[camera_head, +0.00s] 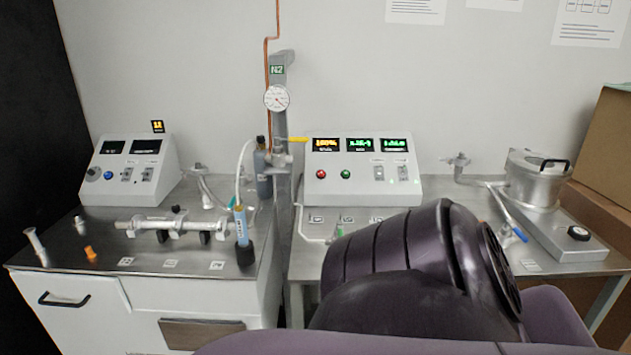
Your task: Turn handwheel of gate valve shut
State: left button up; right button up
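I cannot pick out a gate valve handwheel for certain. A small metal fitting with a cross-like top (458,161) stands at the back of the right bench, and a pipe runs from it toward a lidded metal pot. A similar fitting (200,171) stands at the back of the left bench. A valve with a yellow lever (297,139) sits on the grey column. My large dark purple arm covers the front middle of the right bench and hides what lies behind it. Neither gripper shows, so I cannot see what they hold.
A console with green and amber displays (360,171) stands behind my arm; another (130,171) stands at left. A metal manifold (170,224) lies on the left bench. The lidded pot (536,183) and a blue-handled part (519,235) are at right. Cardboard boxes (606,150) border the right edge.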

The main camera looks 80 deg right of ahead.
aim_at(577, 233)
jog(key=z, duration=3.9)
